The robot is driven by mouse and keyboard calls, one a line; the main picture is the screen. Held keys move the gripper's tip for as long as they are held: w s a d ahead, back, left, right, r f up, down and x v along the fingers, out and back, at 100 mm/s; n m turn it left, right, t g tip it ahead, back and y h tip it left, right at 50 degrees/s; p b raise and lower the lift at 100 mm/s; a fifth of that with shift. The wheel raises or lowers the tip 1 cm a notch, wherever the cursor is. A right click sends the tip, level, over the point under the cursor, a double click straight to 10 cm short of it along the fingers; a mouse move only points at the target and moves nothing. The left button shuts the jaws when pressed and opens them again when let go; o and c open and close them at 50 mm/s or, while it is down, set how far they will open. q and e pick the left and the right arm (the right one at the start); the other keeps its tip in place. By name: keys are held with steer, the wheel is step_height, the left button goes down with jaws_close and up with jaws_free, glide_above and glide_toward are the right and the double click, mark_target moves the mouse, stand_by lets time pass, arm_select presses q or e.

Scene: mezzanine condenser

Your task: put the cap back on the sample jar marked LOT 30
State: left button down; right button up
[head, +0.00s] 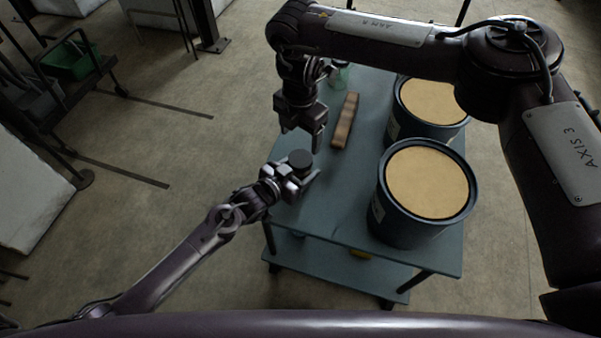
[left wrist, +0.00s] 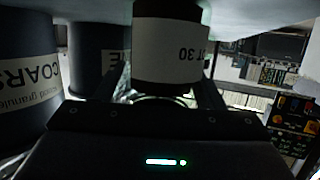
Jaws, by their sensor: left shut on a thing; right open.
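The jar marked LOT 30 is in my left gripper (head: 303,180). In the left wrist view its pale label (left wrist: 172,52) shows an upside-down "30", with dark bands on either side of the label. In the head view a flat, dark round top that looks like the cap (head: 300,159) shows on the held jar; I cannot tell how firmly it sits. My left gripper is shut around the jar at the table's left edge. My right gripper (head: 303,138) is open and empty, just beyond the dark top in the picture and apart from it.
The blue-grey cart table (head: 335,190) carries two large tubs with tan contents, one nearer (head: 427,182) and one farther (head: 432,100). A wooden block (head: 345,121) lies left of them. A greenish clear vessel (head: 341,76) stands at the back, partly hidden. Bare tabletop lies between jar and near tub.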

mark_target(301, 158)
steer(key=shift+f, duration=0.15)
steer(key=shift+f, duration=3.9)
steer(key=shift+c, duration=0.4)
steer(key=c, duration=0.9)
steer(key=o, duration=1.1)
steer(key=shift+r, duration=0.1)
step_height(301, 158, up, 12)
steer(key=shift+f, duration=0.1)
